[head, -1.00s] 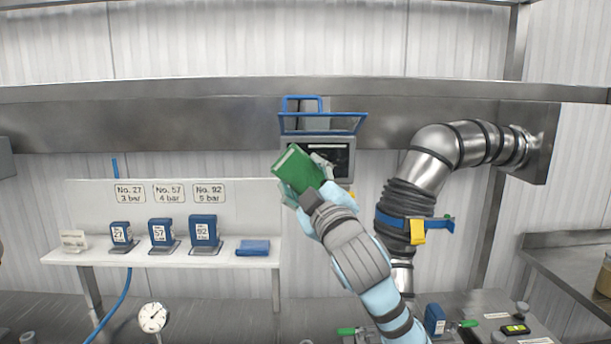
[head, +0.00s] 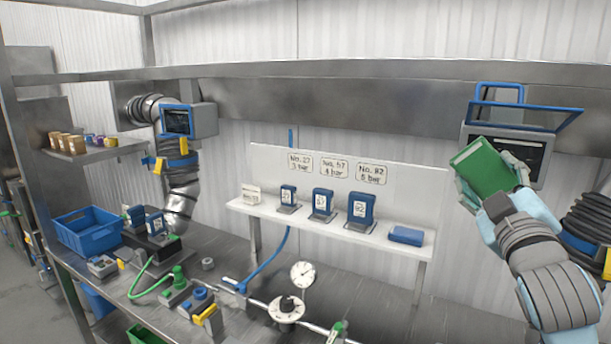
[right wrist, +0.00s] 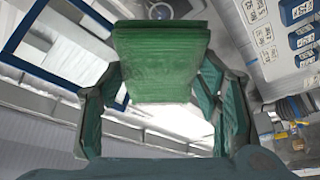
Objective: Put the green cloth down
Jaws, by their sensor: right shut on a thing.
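The green cloth (head: 480,170) is a folded, block-like bundle, held up in the air at the right of the head view, in front of a blue-framed screen box. My right gripper (head: 497,188) is shut on it, and the cloth stands out beyond its fingers, tilted. In the right wrist view the ribbed green cloth (right wrist: 160,58) sits between the two fingers of the gripper (right wrist: 160,95). My left gripper is not in view.
The white shelf (head: 330,222) holds several blue numbered blocks. The screen box (head: 507,150) is just behind the cloth. Below, the steel bench (head: 225,260) carries a pressure gauge (head: 302,273), valves and hoses. A blue crate (head: 88,232) stands at left.

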